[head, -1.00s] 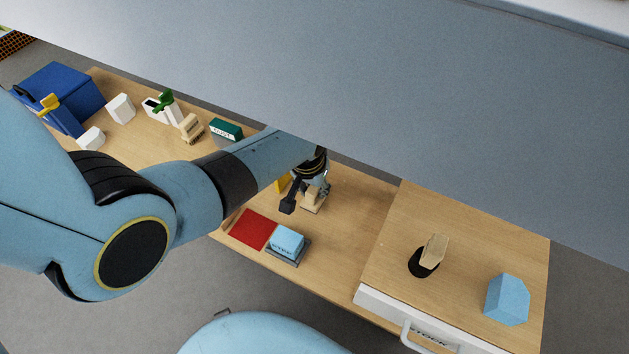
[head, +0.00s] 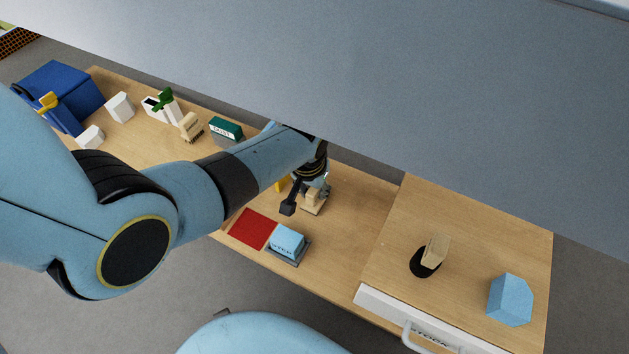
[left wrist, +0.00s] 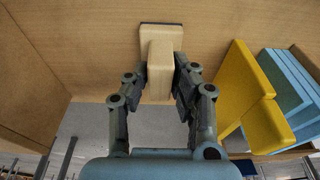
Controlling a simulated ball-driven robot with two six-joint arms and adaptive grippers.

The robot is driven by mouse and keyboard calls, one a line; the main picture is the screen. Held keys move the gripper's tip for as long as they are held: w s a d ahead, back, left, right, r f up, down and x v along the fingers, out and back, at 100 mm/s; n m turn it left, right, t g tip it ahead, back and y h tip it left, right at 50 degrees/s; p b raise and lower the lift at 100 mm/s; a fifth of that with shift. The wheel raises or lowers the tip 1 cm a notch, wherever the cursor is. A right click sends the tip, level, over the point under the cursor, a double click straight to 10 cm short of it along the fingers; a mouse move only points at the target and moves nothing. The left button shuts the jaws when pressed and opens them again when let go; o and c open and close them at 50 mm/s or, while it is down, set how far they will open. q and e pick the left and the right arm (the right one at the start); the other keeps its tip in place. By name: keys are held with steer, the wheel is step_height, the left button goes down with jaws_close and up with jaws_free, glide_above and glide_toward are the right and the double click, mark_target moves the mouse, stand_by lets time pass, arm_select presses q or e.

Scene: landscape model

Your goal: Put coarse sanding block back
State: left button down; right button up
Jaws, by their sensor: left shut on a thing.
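My left gripper (head: 308,193) is shut on a beige wooden block (head: 315,203) with a raised grip over a flat base. In the left wrist view, the gripper (left wrist: 160,85) has a finger on either side of the block's grip (left wrist: 160,58). The block is at the wooden bench top; I cannot tell whether its base touches the wood. A similar beige block on a black base (head: 434,252) stands on the raised wooden top at right. No grit marking is readable on either. My right gripper is not in view.
A red square (head: 252,229) and a light blue block on a grey tray (head: 287,244) lie near the front edge. A yellow piece (left wrist: 240,85) stands beside the gripper. A blue faceted block (head: 510,299) is at right. A large grey surface hides the back.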

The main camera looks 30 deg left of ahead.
arm_select(q)
steer(key=shift+f, duration=0.15)
steer(key=c, duration=1)
jaws_free()
steer(key=shift+c, duration=0.2)
